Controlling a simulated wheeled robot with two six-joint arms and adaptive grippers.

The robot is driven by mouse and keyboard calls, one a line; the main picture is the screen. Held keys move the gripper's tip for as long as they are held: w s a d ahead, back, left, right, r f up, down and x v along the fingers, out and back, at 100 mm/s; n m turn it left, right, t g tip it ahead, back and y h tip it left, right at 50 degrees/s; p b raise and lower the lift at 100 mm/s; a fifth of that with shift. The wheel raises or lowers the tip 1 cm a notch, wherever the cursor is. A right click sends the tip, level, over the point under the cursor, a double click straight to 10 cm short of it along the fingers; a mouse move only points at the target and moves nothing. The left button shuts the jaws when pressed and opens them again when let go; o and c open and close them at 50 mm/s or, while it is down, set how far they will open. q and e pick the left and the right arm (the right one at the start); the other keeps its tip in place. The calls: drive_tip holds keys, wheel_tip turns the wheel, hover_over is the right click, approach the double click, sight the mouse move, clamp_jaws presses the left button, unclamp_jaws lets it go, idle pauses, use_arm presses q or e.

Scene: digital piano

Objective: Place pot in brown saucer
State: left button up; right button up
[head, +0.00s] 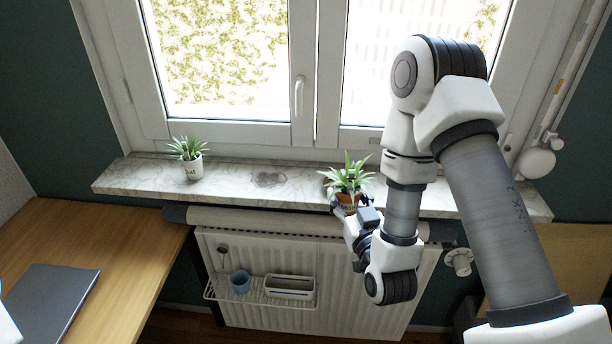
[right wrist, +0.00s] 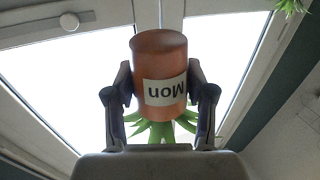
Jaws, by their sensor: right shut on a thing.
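An orange-brown terracotta pot (head: 347,199) with a spiky green plant is in my right gripper (head: 348,207), near the front edge of the window sill. In the right wrist view the pot (right wrist: 162,80) appears upside down, with a white label reading "Mon". The fingers of my right gripper (right wrist: 161,100) are shut on its two sides. A small reddish-brown edge (head: 328,182) shows on the sill behind the plant; it may be the brown saucer, mostly hidden by the leaves. My left gripper is not in view.
The window is behind. A radiator (head: 330,265) with a wire shelf is below. A wooden desk (head: 100,235) is at the left.

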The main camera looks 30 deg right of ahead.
drive_tip(key=s+d+h, duration=0.1)
drive_tip(key=d, duration=0.1)
drive_tip(key=b, duration=0.6)
hover_over(342, 176)
drive_tip(key=s+a, duration=0.3)
drive_tip(key=s, duration=0.1)
drive_tip(key=shift+w+d+f+m, duration=0.15)
drive_tip(key=shift+f+m, duration=0.05)
drive_tip(key=shift+f, duration=0.4)
drive_tip(key=shift+w+d+f+m, duration=0.1)
drive_tip(key=shift+f+m, duration=0.1)
drive_tip(key=shift+f, duration=0.4)
wheel_tip(342, 176, down, 4)
drive_tip(key=shift+r, duration=0.25)
drive_tip(key=shift+w+f, duration=0.1)
drive_tip(key=shift+w, duration=0.05)
drive_tip(key=shift+f, duration=0.15)
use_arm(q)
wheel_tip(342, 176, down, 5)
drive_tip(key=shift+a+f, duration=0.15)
use_arm(e)
drive_tip(key=o, duration=1.4)
